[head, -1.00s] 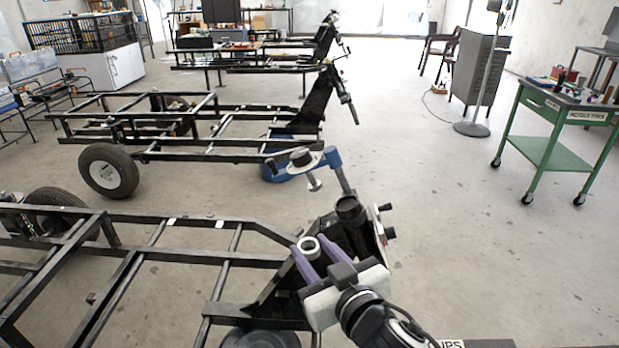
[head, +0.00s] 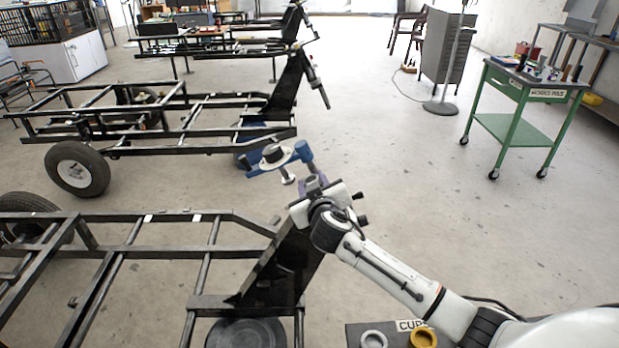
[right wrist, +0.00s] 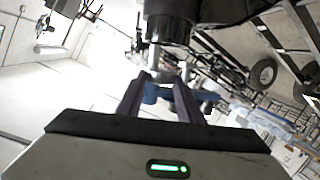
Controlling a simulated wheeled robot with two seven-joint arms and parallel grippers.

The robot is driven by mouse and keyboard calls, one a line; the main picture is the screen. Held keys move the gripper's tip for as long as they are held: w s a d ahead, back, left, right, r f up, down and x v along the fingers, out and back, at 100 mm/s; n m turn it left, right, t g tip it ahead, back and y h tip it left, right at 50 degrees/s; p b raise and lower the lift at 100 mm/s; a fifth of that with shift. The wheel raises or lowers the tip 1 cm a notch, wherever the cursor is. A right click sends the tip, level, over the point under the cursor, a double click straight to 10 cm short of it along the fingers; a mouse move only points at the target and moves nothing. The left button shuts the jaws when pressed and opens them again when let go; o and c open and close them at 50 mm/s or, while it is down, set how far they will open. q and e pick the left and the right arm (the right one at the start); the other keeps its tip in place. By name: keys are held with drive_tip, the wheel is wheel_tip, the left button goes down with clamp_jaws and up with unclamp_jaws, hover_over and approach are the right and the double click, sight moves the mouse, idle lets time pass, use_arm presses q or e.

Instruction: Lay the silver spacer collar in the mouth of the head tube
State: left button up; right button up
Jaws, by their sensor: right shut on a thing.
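My right gripper (head: 313,181) has purple fingers and is shut on the silver spacer collar (head: 312,184), a small grey ring. In the head view the collar shows at the fingertips, at the top end of the near frame's black upright (head: 290,262). In the right wrist view the purple fingers (right wrist: 160,82) point forward, and the collar between them is hard to make out. The black head tube (right wrist: 168,28) appears above the fingers in that view. Its mouth is hidden, and my gripper covers most of the tube in the head view. My left gripper is out of view.
A blue arm with a round plate (head: 280,160) stands just beyond the gripper. A dark tray labelled CUPS (head: 357,333) holds a grey ring (head: 373,339) and a yellow ring (head: 424,337). A green cart (head: 520,125) stands at right. The floor between is clear.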

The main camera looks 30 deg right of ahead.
drive_tip(key=shift+s+d+f, duration=0.15)
drive_tip(key=shift+d+f, duration=0.1)
drive_tip(key=shift+f, duration=0.45)
drive_tip(key=shift+s+d+f+b, duration=0.15)
drive_tip(key=shift+d+f+b, duration=0.05)
drive_tip(key=shift+f+b, duration=0.3)
drive_tip(key=shift+s+d+f+b, duration=0.15)
drive_tip(key=shift+f+b, duration=0.2)
drive_tip(key=shift+f, duration=0.25)
drive_tip(key=o, duration=1.1)
drive_tip(key=v, duration=1)
drive_tip(key=shift+s, duration=0.1)
